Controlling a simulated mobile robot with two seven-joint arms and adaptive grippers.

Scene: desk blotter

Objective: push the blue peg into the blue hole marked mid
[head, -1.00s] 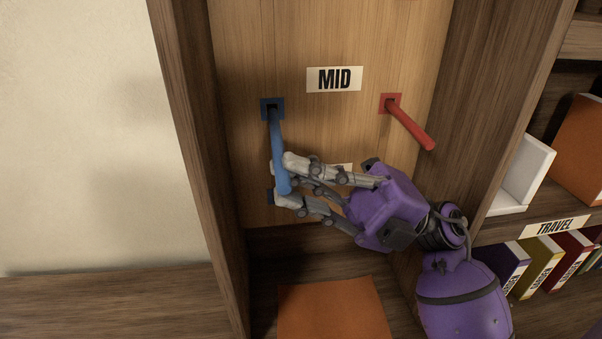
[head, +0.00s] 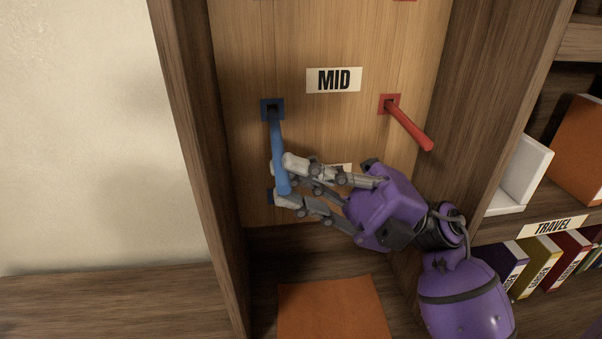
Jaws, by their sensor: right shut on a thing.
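The blue peg (head: 279,150) has its far end at the blue square-framed hole (head: 272,104), left of the MID label (head: 333,80). Its shaft sticks out of the panel toward me, and how deep it sits I cannot tell. My right gripper (head: 283,183) is shut on the near end of the blue peg, with one finger on each side. My left gripper is not in view.
A red peg (head: 410,127) sticks out of a red-framed hole right of the label. Side boards flank the panel (head: 330,120). An orange mat (head: 333,310) lies below; books (head: 545,267) stand at right.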

